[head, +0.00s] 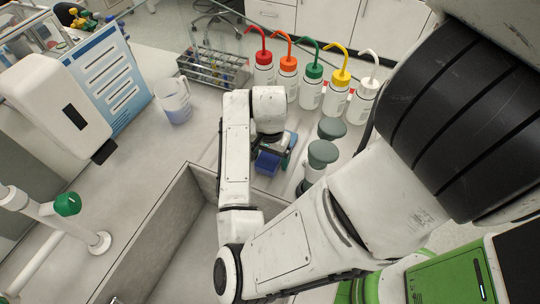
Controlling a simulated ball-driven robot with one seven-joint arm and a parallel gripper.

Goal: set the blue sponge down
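The blue sponge (267,163) shows in the head view just below the end of my arm, at the counter behind the sink. It is partly covered by my wrist and forearm. My gripper (277,151) is right at the sponge and points down. Its fingers are mostly hidden, so I cannot tell whether they grip the sponge. I also cannot tell whether the sponge touches the counter (150,150).
The sink (160,235) opens in front of the sponge. Grey-capped jars (322,155) stand close to its right. Wash bottles with coloured caps (311,85) line the back. A tube rack (213,70) and a beaker (173,101) stand behind left. A green-knobbed tap (67,205) is at left.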

